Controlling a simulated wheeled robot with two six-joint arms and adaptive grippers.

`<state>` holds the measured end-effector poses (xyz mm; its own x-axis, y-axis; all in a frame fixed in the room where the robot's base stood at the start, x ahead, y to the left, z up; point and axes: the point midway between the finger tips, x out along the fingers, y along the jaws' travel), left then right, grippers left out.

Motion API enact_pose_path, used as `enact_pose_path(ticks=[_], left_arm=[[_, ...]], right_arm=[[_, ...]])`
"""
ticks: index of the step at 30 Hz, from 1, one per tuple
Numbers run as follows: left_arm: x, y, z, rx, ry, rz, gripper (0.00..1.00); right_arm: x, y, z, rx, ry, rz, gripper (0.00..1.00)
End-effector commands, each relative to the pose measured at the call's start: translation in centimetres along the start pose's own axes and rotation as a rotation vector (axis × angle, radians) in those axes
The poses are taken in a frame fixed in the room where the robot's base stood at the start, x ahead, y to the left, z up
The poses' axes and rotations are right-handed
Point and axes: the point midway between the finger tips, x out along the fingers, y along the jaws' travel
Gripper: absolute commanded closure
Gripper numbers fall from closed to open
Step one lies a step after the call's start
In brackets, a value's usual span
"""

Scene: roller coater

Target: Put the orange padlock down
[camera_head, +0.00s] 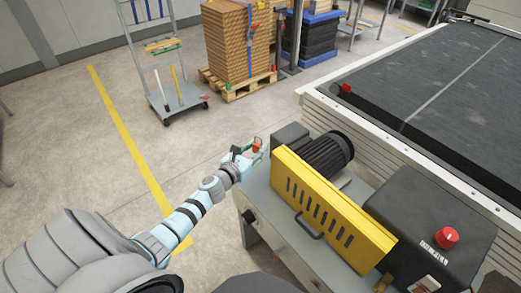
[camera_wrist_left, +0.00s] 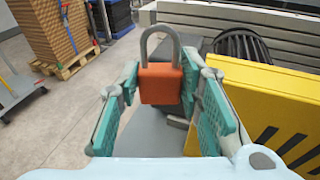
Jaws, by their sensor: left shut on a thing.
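The orange padlock (camera_wrist_left: 160,84) has a grey shackle pointing up and sits between the fingers of my left gripper (camera_wrist_left: 162,95) in the left wrist view. The gripper is shut on its body. In the head view the padlock (camera_head: 257,145) is small, held at the left gripper (camera_head: 252,150) by the left end of the grey machine table (camera_head: 262,197). I cannot tell whether the padlock touches the table. My right gripper is not in view.
A yellow guard (camera_head: 325,215), a black motor (camera_head: 328,153) and a dark box with a red button (camera_head: 447,237) stand on the table. A dark conveyor (camera_head: 430,85) lies behind. A pallet of brown stacked boards (camera_head: 236,45) and a cart (camera_head: 172,98) stand farther back on open floor.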

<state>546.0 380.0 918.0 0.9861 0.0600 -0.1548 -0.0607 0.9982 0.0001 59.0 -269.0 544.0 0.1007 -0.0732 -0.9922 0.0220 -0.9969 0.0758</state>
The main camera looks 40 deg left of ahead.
Motion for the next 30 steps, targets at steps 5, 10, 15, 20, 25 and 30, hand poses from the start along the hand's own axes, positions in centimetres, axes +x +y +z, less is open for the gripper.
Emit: enact_pose_path(ticks=[5,10,15,20,25,30], left_arm=[[0.5,0.7,-0.1,-0.008,0.002,0.051,0.98],[1.5,0.7,-6.8,-0.007,0.003,0.050,0.98],[2.3,0.7,-12.4,-0.008,0.002,0.049,0.98],[2.6,0.7,-14.5,-0.007,0.002,0.048,0.98],[3.0,0.7,-16.7,-0.006,0.002,0.048,0.98],[3.3,0.7,-18.9,-0.006,0.002,0.048,0.98]], right_arm=[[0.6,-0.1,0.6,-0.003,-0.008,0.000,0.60],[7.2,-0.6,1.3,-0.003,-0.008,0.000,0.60],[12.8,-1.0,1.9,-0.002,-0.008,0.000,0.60],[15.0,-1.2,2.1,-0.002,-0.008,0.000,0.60],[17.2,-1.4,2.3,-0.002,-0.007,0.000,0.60],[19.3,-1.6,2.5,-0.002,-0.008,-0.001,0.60]])
